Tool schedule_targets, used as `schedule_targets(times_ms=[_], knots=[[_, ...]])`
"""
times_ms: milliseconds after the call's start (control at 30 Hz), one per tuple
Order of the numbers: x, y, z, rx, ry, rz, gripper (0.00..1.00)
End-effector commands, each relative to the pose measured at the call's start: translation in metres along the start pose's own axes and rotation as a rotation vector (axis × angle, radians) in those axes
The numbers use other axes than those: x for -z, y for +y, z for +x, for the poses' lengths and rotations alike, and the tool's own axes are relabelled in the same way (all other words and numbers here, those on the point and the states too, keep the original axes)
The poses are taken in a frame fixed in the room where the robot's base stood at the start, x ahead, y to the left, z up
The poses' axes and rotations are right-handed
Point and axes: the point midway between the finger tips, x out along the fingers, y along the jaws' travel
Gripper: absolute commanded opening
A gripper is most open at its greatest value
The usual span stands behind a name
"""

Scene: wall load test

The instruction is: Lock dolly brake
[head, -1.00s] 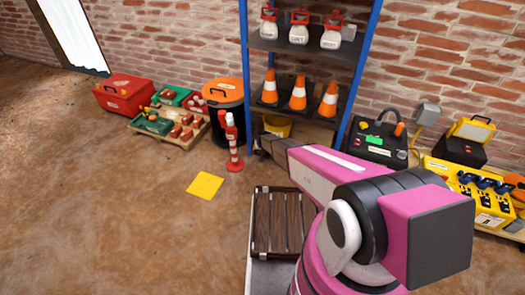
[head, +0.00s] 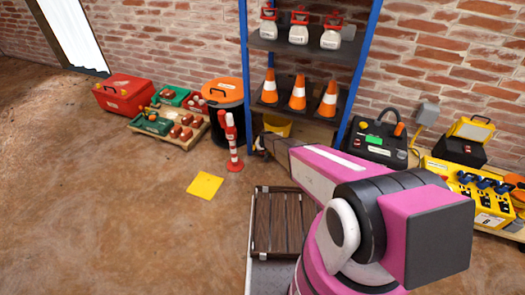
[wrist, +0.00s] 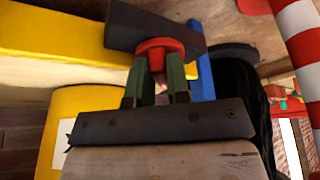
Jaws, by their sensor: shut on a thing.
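In the wrist view my gripper (wrist: 157,78) has its two green fingers closed on a red part (wrist: 156,48), which sits against a dark bar (wrist: 125,22). It looks like a brake lever or pedal, but I cannot tell for sure. Yellow surfaces (wrist: 60,42) lie beside it at left. In the head view my gripper (head: 262,146) is low, by the yellow container (head: 278,127) at the foot of the shelf rack. The fingers and red part are too small to make out there. I cannot make out the dolly's outline.
A red-and-white post (head: 232,145) stands just left of my gripper. The blue rack (head: 361,80) holds orange cones and white bottles. A black bin (head: 226,125) with an orange lid stands behind the post. A yellow square (head: 205,185) lies on clear floor at left.

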Motion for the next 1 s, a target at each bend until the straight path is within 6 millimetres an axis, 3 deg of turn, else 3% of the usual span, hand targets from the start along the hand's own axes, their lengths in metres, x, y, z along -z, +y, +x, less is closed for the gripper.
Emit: schedule_targets(times_ms=[500,1000], knots=[[0.0009,0.0058,0.0006,0.141,-0.001,-0.339,0.00],[0.0009,0.0065,0.0004,0.182,-0.002,-0.438,0.00]])
